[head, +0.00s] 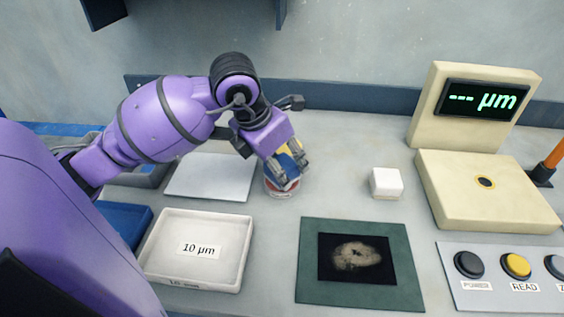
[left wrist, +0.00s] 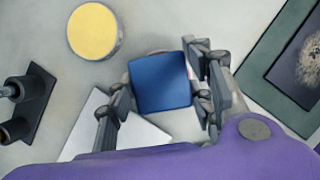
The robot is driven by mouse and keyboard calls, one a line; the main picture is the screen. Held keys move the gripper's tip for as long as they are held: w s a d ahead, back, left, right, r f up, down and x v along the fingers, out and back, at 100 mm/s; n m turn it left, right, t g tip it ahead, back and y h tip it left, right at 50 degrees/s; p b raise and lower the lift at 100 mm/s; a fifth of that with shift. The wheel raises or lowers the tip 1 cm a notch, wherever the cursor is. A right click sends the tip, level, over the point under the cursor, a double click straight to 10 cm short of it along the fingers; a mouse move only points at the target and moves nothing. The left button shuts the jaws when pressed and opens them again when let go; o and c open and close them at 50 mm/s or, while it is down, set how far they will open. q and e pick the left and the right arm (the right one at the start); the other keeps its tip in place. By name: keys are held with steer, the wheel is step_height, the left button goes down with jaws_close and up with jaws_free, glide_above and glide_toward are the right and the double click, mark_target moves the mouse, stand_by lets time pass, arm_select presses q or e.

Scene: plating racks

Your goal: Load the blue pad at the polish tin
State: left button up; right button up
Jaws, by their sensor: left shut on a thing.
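My left gripper (head: 288,170) is shut on the blue pad (left wrist: 160,82), a square block held between its fingers in the left wrist view. In the head view the pad (head: 279,178) is partly hidden by the fingers. A round tin (head: 282,192) with a red and white side stands directly below the pad; its top is hidden, and I cannot tell whether the pad touches it. A round yellow-topped container (left wrist: 95,30) stands apart from the pad in the left wrist view. My right gripper is not in view.
A white tray (head: 152,278) labelled 10 µm and a pale plate (head: 235,190) lie left. A green mat (head: 310,283) with a dark smudged sheet lies in front. A white block (head: 385,183), cream gauge (head: 490,215) and button panel (head: 497,299) stand right.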

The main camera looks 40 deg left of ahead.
arm_select(q)
steer(key=shift+f, duration=0.25)
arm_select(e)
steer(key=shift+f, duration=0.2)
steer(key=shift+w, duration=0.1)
arm_select(q)
steer(key=shift+f, duration=0.15)
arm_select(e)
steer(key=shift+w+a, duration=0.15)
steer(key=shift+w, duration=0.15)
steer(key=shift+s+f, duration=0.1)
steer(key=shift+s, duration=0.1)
arm_select(q)
steer(key=shift+b, duration=0.35)
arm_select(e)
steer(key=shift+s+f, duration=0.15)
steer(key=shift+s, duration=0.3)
arm_select(q)
steer(key=shift+f, duration=0.1)
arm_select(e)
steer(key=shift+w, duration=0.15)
